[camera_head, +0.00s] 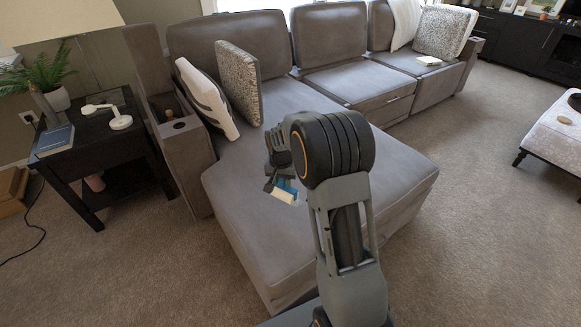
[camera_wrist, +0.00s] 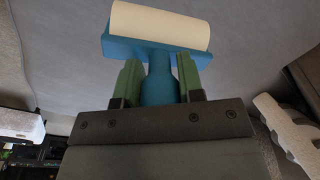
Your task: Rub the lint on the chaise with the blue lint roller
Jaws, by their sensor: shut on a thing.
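My gripper (camera_wrist: 158,82) is shut on the blue handle of the lint roller (camera_wrist: 160,50), which has a cream-coloured roll at its end. In the head view the lint roller (camera_head: 285,194) shows at the gripper's tip, over the grey chaise (camera_head: 262,235) of the sectional sofa. My arm covers part of the chaise there. I cannot tell whether the roll touches the seat. I cannot make out any lint on the chaise in either view.
A striped pillow (camera_head: 207,98) and a speckled pillow (camera_head: 239,84) lean on the chaise's left side. A black side table (camera_head: 92,155) with a plant, a book and a white object stands left. A patterned ottoman (camera_head: 553,125) is far right. Carpet (camera_head: 475,215) is clear on the right.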

